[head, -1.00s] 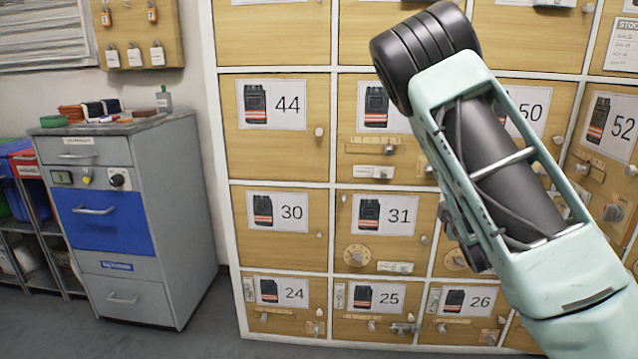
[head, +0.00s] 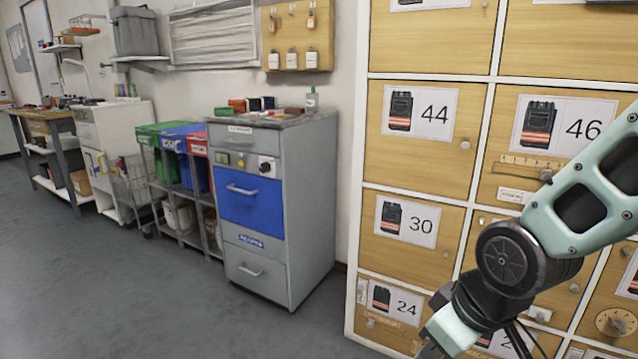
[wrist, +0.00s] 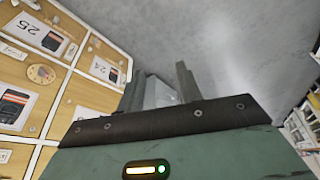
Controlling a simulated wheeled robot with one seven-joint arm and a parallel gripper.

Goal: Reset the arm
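My gripper (wrist: 160,88) shows in the wrist view with its two dark fingers apart. Grey floor and a pale shape lie beyond the gap; I cannot tell what that shape is, and no held object is clear. In the head view my pale green arm (head: 585,195) bends at a dark joint at the lower right, in front of the lockers. Its lower part runs down to the bottom edge, and the fingers are not seen there.
Wooden lockers (head: 425,143) with numbered vest labels fill the right. A grey cabinet with a blue drawer (head: 250,208) stands left of them. Coloured bins (head: 172,140) on a rack and a white cabinet (head: 112,135) stand farther left. The grey floor (head: 130,290) at left is open.

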